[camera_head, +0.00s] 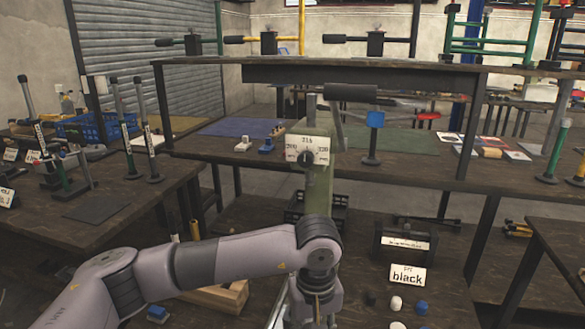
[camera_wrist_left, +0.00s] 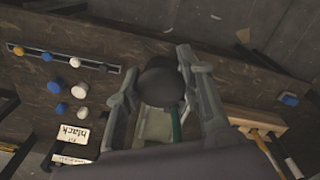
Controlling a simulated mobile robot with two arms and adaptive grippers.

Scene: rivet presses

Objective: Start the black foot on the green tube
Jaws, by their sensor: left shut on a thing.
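My left gripper (camera_head: 314,302) is low in the head view, in front of the pale green press (camera_head: 318,190). In the left wrist view the left gripper (camera_wrist_left: 160,66) is shut on a round black foot (camera_wrist_left: 160,84), which sits between its fingers. A narrow dark green tube (camera_wrist_left: 176,124) shows just below the foot. I cannot tell whether the foot touches the tube or is over its end. The gripper and foot hide the join. My right gripper is not in view.
A card reading "black" (camera_head: 407,275) stands on the table at right, with a black cap (camera_head: 370,299), white caps (camera_head: 396,303) and blue cap (camera_head: 421,307) near it. A wooden block (camera_head: 222,296) lies left of the press. A second table (camera_head: 110,205) is at left.

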